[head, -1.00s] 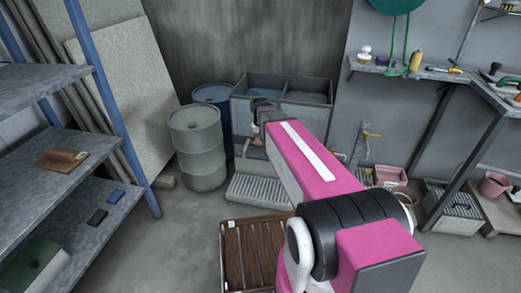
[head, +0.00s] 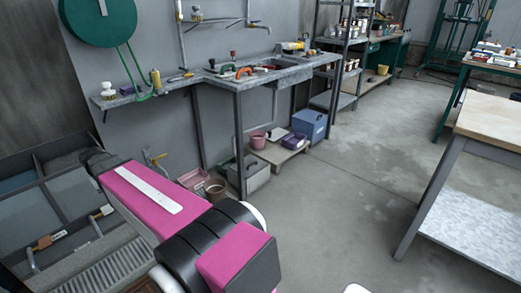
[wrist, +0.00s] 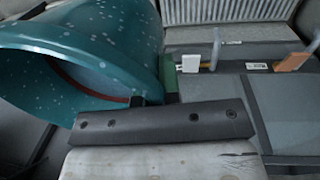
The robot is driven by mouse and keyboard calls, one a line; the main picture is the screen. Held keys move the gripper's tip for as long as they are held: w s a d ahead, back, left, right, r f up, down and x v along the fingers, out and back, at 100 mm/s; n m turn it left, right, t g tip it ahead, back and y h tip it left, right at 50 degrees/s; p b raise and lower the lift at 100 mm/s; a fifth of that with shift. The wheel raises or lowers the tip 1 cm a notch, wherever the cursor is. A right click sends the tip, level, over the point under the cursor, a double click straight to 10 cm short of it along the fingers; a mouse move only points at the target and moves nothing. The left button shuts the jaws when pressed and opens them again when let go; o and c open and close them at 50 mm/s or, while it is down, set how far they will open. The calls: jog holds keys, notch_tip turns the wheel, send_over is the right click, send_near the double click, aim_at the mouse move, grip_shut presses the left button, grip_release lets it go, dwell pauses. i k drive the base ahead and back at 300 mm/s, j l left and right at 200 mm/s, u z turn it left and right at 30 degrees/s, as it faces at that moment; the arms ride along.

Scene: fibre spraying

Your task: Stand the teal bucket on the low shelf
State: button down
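The teal bucket (wrist: 90,50), speckled with pale dots, fills the upper left of the wrist view. The bucket and the gripper are hidden behind my pink arm in the head view. A low wooden shelf (head: 270,154) stands just above the floor under the grey workbench, holding a pink bucket (head: 257,140), a purple box (head: 294,141) and a blue crate (head: 309,124).
A grey crate (head: 254,178), a brown pot (head: 215,189) and a pink basin (head: 192,180) stand on the floor left of the low shelf. Workbench legs (head: 239,150) rise nearby. A pale-topped table (head: 495,120) is at the right. The floor (head: 350,195) between is clear.

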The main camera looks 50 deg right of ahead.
aim_at(276, 154)
jog(key=l+z, duration=0.25)
jog(key=z, duration=0.15)
jog(key=i+l+z, duration=0.1)
jog(key=l+z, duration=0.15)
jog(key=z, duration=0.2)
jog(key=i+l+z, duration=0.1)
jog(key=z, duration=0.3)
jog(key=i+l+z, duration=0.35)
jog(key=i+l, duration=0.15)
jog(key=i+l+z, duration=0.4)
jog(key=i+l, duration=0.2)
jog(key=i, duration=0.2)
jog(key=i+l, duration=0.25)
jog(key=i, duration=0.15)
jog(key=i+l, duration=0.2)
jog(key=i, duration=0.25)
